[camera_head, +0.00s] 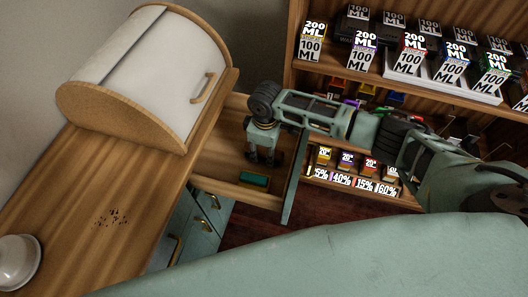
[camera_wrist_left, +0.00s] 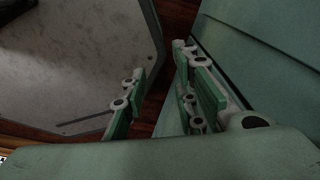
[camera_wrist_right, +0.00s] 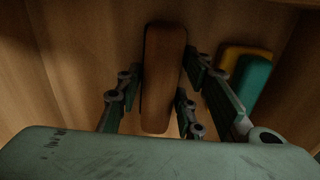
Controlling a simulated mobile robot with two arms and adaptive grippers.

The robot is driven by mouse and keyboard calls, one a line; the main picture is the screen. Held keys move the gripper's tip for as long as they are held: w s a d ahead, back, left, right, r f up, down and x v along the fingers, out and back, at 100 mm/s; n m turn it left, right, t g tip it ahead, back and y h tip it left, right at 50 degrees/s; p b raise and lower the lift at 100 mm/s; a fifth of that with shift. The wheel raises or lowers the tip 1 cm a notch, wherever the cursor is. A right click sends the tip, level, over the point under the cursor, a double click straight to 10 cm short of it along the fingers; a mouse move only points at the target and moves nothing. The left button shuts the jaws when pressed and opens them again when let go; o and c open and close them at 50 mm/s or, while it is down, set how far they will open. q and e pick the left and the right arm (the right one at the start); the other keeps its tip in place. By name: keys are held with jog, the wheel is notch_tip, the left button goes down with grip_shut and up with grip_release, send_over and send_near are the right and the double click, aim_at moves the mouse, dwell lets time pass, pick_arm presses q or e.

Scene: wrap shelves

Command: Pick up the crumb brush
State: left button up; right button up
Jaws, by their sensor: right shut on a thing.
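The crumb brush (camera_wrist_right: 163,80) shows in the right wrist view as a long brown wooden block with rounded ends. It lies between the fingers of my right gripper (camera_wrist_right: 162,66), which is shut on it. In the head view my right gripper (camera_head: 263,157) points down into the open drawer, and the brush is mostly hidden there by the fingers. The brush's bristles are not clearly seen. My left gripper (camera_wrist_left: 160,68) shows only in the left wrist view, with its fingers apart and nothing between them.
A green and yellow sponge (camera_head: 254,180) lies in the drawer (camera_head: 215,163) near the right gripper. Dark crumbs (camera_head: 113,217) lie on the wooden counter (camera_head: 65,200). A bread box (camera_head: 145,85) and white bowl (camera_head: 18,261) stand on it. Shelves with boxes (camera_head: 413,55) are at right.

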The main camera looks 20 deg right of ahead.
aim_at(265, 149)
jog(key=shift+c, duration=1.3)
notch_tip(265, 149, up, 10)
